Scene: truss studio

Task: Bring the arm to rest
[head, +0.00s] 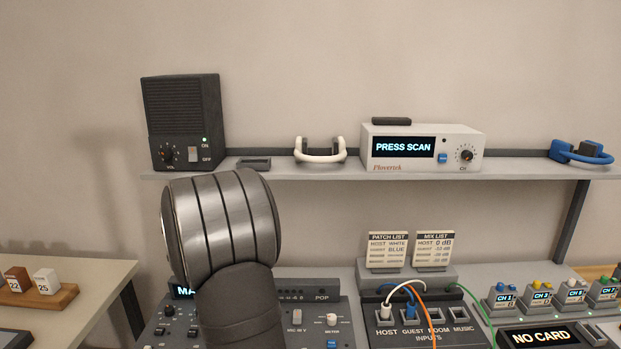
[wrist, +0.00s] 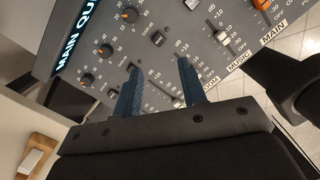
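My arm shows in the head view as a large grey and black link rising in front of the console. My gripper (wrist: 161,77) shows only in the wrist view. Its two blue fingers stand apart with nothing between them, above the fader area of the mixing console (wrist: 150,45). Whether the fingertips touch the console is hard to tell. In the head view the arm hides part of the console (head: 325,300), and the gripper is out of sight there.
A shelf (head: 290,172) above holds a black speaker (head: 183,120), a white headset (head: 320,152), a receiver reading PRESS SCAN (head: 420,150) and a blue headset (head: 580,152). Cables plug into the patch panel (head: 415,330). A side table (head: 75,275) stands left with a wooden tray (head: 45,300).

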